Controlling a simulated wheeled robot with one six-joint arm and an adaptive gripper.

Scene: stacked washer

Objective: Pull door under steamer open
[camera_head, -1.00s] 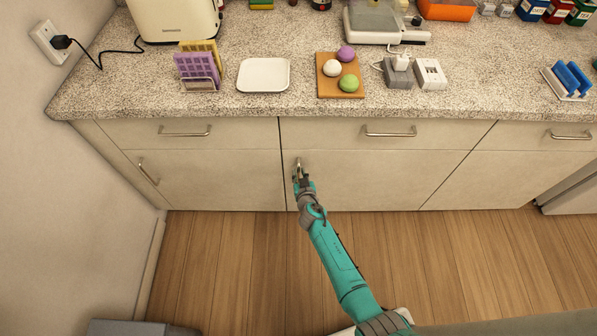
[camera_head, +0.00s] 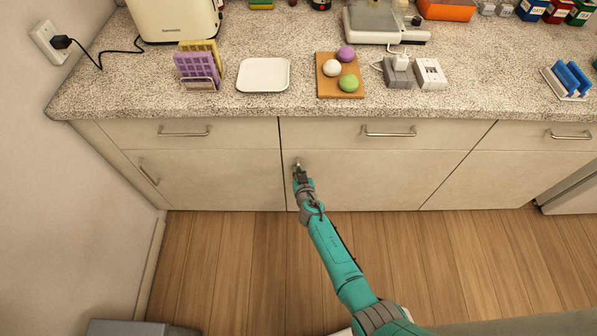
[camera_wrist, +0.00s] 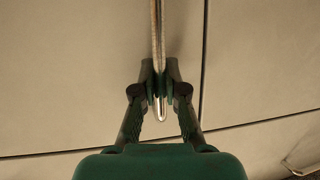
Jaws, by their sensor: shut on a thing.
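The middle cabinet door (camera_head: 375,180) is a pale panel below a drawer and lies flush with the cabinet front, so it looks closed. Its upright metal handle (camera_wrist: 157,50) is near the door's left edge in the head view; there its lower part is hidden by my gripper. My gripper (camera_head: 299,175) is at the handle. In the wrist view, the fingers of my gripper (camera_wrist: 160,92) are closed on the handle from both sides, near one end of it. A white appliance (camera_head: 388,28), perhaps the steamer, stands on the counter above this door.
The left door (camera_head: 215,180) is closed beside it, as are the drawers (camera_head: 340,133) above. The speckled counter (camera_head: 220,112) overhangs them and holds a white plate (camera_head: 263,75) and a wooden board (camera_head: 328,90).

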